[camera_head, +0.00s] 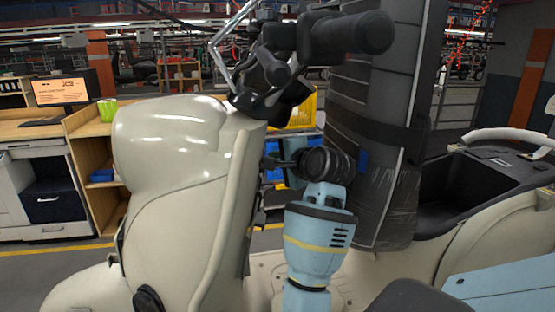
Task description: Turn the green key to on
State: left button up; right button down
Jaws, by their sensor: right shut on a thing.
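A cream scooter's front shield (180,165) fills the left middle of the head view, with its dark handlebar grip (350,33) above. My right gripper (270,162) is at the inner face of the shield, below the handlebar. Its light blue and black wrist rises from the bottom middle. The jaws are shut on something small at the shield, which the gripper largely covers. I cannot make out a green key or which way it is turned. My left gripper is not in view.
A dark padded column (375,130) stands close to the right of my wrist. An open black storage well (465,190) is at the right. Behind are a yellow crate (303,108), a wooden shelf (90,122) with a green cup (107,109), and a monitor (62,92).

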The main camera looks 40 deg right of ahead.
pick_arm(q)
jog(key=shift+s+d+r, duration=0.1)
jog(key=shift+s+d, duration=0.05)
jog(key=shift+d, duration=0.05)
pick_arm(e)
jog(key=g, duration=0.1)
jog(key=m+g, duration=0.1)
jog(key=shift+s+d+r+g+y, duration=0.2)
jog(key=shift+d+r+g+y, duration=0.1)
jog(key=shift+r, duration=0.2)
